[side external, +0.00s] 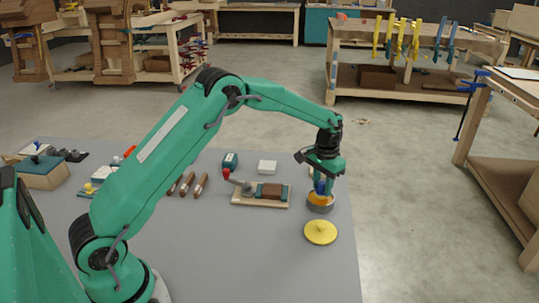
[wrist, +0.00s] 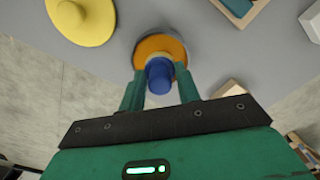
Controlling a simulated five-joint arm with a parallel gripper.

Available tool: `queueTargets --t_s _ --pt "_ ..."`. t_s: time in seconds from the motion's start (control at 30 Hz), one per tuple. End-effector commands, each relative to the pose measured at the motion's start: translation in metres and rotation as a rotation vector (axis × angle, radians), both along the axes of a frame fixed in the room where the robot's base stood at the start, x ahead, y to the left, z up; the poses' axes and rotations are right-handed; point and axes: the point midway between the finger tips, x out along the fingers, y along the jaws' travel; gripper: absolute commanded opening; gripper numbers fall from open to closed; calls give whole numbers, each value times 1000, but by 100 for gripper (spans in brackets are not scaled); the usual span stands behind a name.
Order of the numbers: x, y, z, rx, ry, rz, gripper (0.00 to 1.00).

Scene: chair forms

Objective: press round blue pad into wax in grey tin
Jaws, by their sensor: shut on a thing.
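My gripper (side external: 321,178) points down over the grey tin (side external: 320,208) near the right edge of the table. In the wrist view its fingers (wrist: 160,84) are shut on the round blue pad (wrist: 159,72), one on each side. The pad also shows as a small blue patch in the side view (side external: 319,187). Orange wax (wrist: 155,46) fills the tin and shows around the far side of the pad. The pad's lower end is over the wax; I cannot tell whether it touches. The fingers hide part of the tin.
A yellow lid-like disc with a knob (side external: 320,232) lies just in front of the tin. A wooden board with a brown block (side external: 262,194) and a white block (side external: 267,167) lie to the left. Several tools lie farther left. The table's front middle is clear.

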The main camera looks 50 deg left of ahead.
Motion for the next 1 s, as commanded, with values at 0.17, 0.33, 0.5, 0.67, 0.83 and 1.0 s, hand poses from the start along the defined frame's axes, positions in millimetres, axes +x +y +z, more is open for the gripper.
queueTargets --t_s 0.17,0.33,0.5,0.67,0.83,1.0 --pt "0 0 11 0 -1 0 14" --pt "0 0 21 0 -2 0 14" --pt "0 0 30 0 -2 0 14" --pt "0 0 39 0 -1 0 14" --pt "0 0 48 0 -1 0 14" --pt "0 0 54 0 -1 0 14"
